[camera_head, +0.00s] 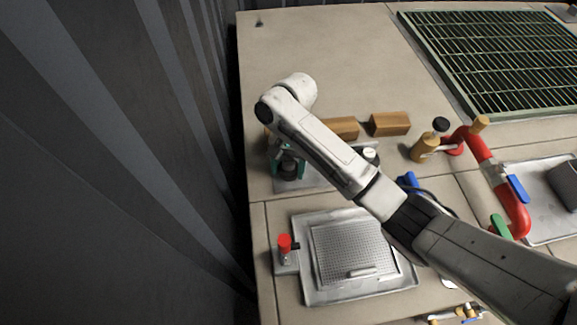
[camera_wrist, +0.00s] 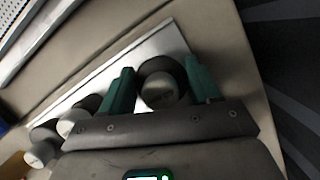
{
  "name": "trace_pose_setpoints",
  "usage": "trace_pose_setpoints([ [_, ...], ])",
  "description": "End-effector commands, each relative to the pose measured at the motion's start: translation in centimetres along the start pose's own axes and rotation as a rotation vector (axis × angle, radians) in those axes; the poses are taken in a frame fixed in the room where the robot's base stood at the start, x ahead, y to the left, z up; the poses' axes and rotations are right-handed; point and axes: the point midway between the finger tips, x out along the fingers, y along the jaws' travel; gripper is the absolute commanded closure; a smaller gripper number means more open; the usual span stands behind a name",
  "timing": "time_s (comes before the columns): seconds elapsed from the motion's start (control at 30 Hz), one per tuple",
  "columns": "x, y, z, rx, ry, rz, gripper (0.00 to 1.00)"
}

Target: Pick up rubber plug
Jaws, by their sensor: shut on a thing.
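The rubber plug (camera_wrist: 160,86), a dark round piece with a lighter grey end, sits between the two green fingers of my gripper (camera_wrist: 160,74) in the wrist view. The fingers are shut on it from both sides. In the head view, my gripper (camera_head: 286,160) points down over the left end of a metal plate (camera_head: 295,184). The dark plug (camera_head: 289,172) shows below the fingers, low over the plate. Whether it touches the plate cannot be told. My arm hides the middle of the plate.
Other dark cylinders with pale tops (camera_wrist: 78,122) stand along the same plate. Two wooden blocks (camera_head: 390,124) lie behind. A perforated steel tray (camera_head: 350,255) lies in front, beside a red-topped fitting (camera_head: 285,243). Red piping (camera_head: 512,205) stands at right. Dark corrugated wall (camera_head: 120,150) borders the left.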

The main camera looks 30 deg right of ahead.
Motion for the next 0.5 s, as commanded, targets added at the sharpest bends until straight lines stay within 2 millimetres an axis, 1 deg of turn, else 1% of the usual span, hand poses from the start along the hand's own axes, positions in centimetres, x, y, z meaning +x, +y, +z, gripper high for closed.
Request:
trace_pose_setpoints([
  [0.17, -0.7, -0.1, 0.2, -0.001, 0.001, -0.001, 0.75],
  [0.27, -1.6, -0.1, 0.5, -0.002, 0.001, -0.003, 0.75],
  [0.37, -3.3, -0.1, 0.9, -0.002, 0.002, -0.003, 0.75],
  [0.4, -4.0, 0.3, 0.9, 0.002, 0.001, -0.001, 0.75],
  [0.5, -5.2, 1.2, 0.9, 0.003, 0.000, -0.001, 0.75],
])
